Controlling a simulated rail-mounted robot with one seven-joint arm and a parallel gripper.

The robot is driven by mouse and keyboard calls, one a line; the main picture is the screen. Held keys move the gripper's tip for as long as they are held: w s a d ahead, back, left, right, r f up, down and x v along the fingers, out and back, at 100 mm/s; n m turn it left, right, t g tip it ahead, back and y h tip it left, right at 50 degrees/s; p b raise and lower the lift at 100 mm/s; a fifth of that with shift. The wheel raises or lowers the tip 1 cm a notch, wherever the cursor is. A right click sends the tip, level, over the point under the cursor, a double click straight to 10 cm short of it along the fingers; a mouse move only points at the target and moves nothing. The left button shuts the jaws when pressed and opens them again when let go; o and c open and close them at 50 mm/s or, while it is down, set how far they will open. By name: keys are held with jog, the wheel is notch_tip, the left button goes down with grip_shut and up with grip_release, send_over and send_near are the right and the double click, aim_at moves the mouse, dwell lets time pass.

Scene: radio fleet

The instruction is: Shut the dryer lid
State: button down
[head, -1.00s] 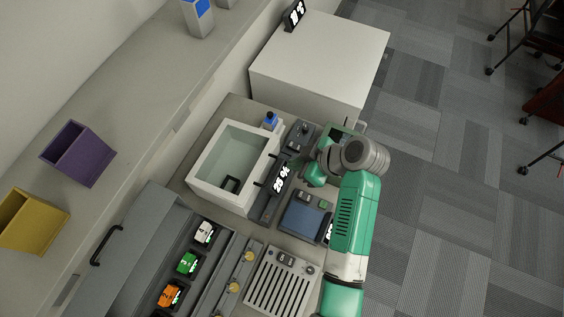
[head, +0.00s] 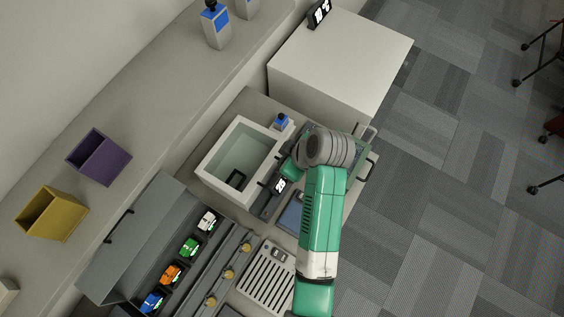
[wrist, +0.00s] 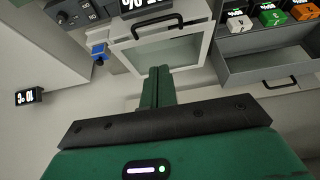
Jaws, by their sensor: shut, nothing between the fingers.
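The grey lid (head: 135,235) of a long grey unit, which I take for the dryer (head: 215,240), stands tipped open toward the wall in the head view. It has a black handle (head: 118,224). White, green, orange and blue radios sit in the unit's row of slots. The wrist view shows the lid (wrist: 262,66) and its handle (wrist: 280,84) at the upper right. My gripper (wrist: 160,72) is shut and empty, pointing toward the white tub.
A white open tub (head: 240,160) lies between my gripper and the grey unit. A white cabinet (head: 340,60) is behind. Purple (head: 98,158) and yellow (head: 52,213) bins sit on the wall ledge.

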jog(key=x, duration=0.7)
jog(key=s+d+x, duration=0.1)
jog(key=x, duration=0.3)
jog(key=shift+d+f, duration=0.15)
jog(key=shift+f, duration=0.25)
jog(key=shift+s+d+f+p, duration=0.1)
jog(key=shift+d+f+p, duration=0.15)
jog(key=shift+f, duration=0.45)
